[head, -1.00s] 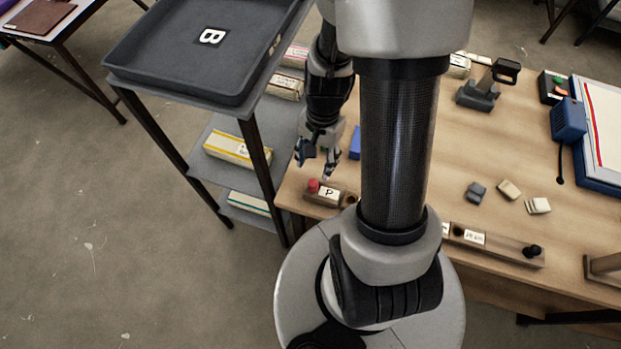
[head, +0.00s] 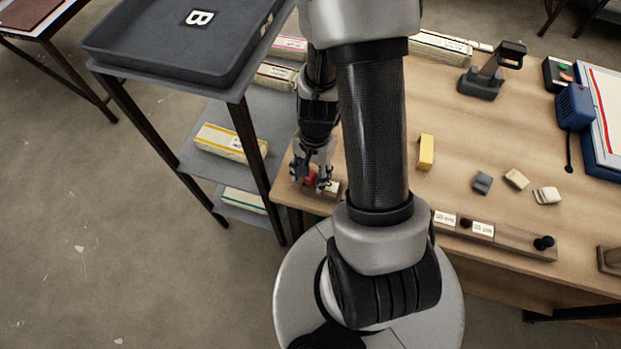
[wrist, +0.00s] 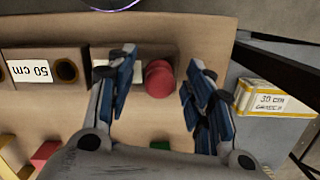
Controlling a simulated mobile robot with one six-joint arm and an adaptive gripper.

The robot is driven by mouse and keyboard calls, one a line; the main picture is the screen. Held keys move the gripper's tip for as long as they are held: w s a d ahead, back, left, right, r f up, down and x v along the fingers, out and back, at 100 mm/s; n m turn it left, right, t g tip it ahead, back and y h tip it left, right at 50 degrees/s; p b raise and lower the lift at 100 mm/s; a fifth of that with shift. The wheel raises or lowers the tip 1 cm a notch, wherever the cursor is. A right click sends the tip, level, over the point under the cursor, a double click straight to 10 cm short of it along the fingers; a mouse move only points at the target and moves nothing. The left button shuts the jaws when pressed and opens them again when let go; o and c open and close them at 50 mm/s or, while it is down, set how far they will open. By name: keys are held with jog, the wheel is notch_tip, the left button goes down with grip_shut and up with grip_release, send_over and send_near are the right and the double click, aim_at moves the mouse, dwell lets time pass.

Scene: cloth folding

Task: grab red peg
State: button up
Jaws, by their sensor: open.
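The red peg (wrist: 159,79) shows a round red top in the wrist view, at the end of a small wooden block (wrist: 117,55). My gripper (wrist: 165,85) is open, with its blue-padded fingers on either side of the peg. Whether a finger touches the peg, I cannot tell.
A wooden block labelled 50 cm (wrist: 35,70) lies left of the peg in the wrist view. A shelf with boxes (head: 232,142) and a grey tray (head: 150,62) stands close on the left. A yellow block (head: 426,152) lies on the table (head: 450,120).

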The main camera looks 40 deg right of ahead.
jog(key=shift+r, duration=0.1)
jog(key=shift+c, duration=0.5)
jog(key=shift+s, duration=0.1)
grip_shut()
